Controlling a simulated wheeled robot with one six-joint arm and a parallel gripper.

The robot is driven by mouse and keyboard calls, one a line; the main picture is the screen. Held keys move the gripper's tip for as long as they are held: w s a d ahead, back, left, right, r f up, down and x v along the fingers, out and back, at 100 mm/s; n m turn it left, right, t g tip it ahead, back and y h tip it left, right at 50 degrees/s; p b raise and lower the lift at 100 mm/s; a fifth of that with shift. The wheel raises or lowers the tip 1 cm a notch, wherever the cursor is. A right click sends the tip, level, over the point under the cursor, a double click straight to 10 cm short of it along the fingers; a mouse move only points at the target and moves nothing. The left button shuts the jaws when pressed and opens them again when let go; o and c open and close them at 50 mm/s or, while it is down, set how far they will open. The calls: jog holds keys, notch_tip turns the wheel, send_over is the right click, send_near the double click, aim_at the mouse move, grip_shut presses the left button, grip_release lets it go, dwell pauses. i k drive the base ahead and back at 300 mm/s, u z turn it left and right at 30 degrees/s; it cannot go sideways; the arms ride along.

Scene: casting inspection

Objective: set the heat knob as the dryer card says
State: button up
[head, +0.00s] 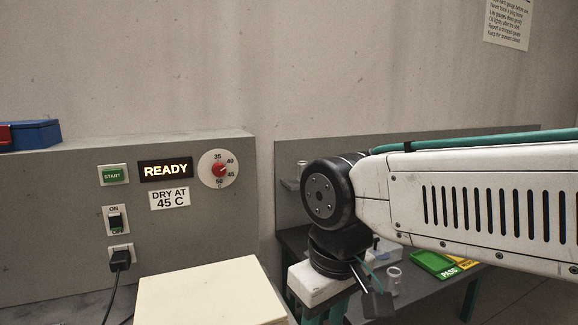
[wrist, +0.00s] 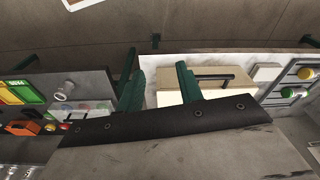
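The heat knob (head: 219,169) is a red knob on a round white dial marked 35, 40, 45 and 50 C, on the grey panel in the head view. Its pointer is too small to read surely; it seems to face right, near 40. The dryer card (head: 170,198) reads "DRY AT 45 C", below a lit READY display (head: 166,170). In the wrist view, the two dark green fingers of my gripper (wrist: 160,85) stand apart with nothing between them. My gripper is low and to the right of the knob, not touching it. I cannot make out the knob in the wrist view.
A green START button (head: 114,175), an ON/OFF switch (head: 115,219) and a plug (head: 121,258) share the panel. A pale box (head: 210,296) stands in front. A green PASS tray (head: 434,262) sits on the right bench. A blue box (head: 35,134) rests at upper left.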

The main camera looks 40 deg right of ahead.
aim_at(219, 170)
jog(key=z, duration=0.6)
jog(key=k, duration=0.55)
jog(key=z, duration=0.65)
jog(key=i, duration=1.25)
jog(key=u, duration=0.9)
